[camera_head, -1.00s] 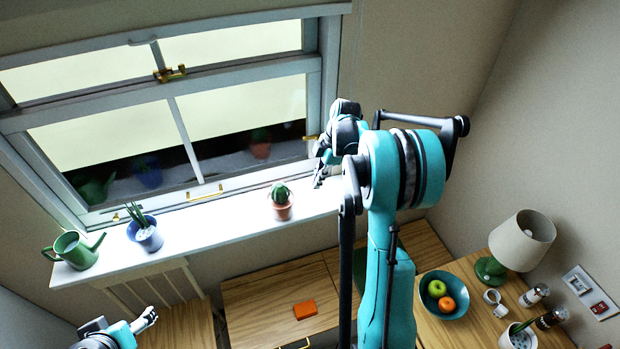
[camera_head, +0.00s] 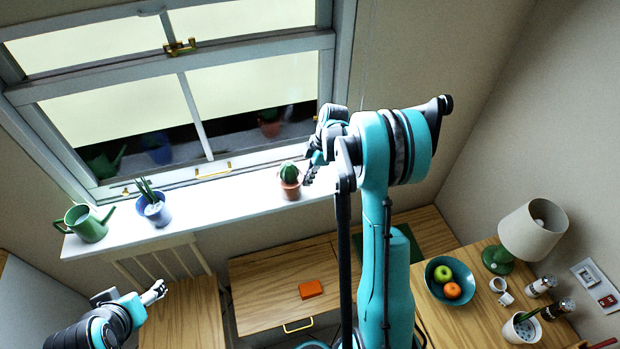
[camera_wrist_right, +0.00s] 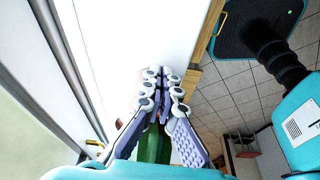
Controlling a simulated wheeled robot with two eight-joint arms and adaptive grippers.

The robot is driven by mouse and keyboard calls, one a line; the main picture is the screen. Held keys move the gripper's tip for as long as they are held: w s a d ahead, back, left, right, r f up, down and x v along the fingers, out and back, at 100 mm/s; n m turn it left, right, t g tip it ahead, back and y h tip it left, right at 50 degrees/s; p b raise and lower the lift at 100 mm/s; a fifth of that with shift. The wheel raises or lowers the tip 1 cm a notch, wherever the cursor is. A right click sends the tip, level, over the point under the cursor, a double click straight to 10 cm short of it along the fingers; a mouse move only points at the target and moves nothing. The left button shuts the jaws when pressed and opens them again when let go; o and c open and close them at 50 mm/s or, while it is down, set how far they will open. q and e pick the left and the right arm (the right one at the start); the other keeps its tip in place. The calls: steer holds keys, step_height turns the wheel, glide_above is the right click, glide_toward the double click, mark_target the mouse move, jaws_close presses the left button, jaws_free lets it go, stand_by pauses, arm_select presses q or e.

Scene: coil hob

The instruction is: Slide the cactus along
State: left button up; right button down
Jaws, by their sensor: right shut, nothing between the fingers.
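The cactus (camera_head: 289,173) is a small green plant in a terracotta pot (camera_head: 290,190). It stands upright on the white window sill (camera_head: 235,202), towards its right end. My right gripper (camera_head: 309,177) is shut and empty, just right of the cactus; whether they touch I cannot tell. In the right wrist view the shut fingers (camera_wrist_right: 161,80) point along the sill, and green that looks like the cactus (camera_wrist_right: 153,147) shows behind them, partly hidden. My left gripper (camera_head: 157,289) is low at the left, far from the cactus; its jaw state is too small to tell.
A blue pot (camera_head: 155,212) with a spiky plant and a green watering can (camera_head: 86,223) stand on the sill's left part. The sill is clear between blue pot and cactus. The window frame (camera_head: 240,160) with brass handles rises behind. An orange block (camera_head: 310,289) lies below.

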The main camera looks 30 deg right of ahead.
steer(key=shift+a, duration=0.15)
steer(key=w+a+b, duration=0.1)
steer(key=w+a, duration=0.1)
steer(key=a, duration=0.5)
steer(key=w+a+b, duration=0.1)
steer(key=w+a, duration=0.1)
steer(key=a, duration=0.6)
steer(key=w+a+b, duration=0.1)
steer(key=w+a, duration=0.2)
steer(key=a, duration=0.4)
steer(key=shift+a, duration=0.15)
arm_select(q)
step_height(320, 180, down, 3)
steer(key=shift+f, duration=0.1)
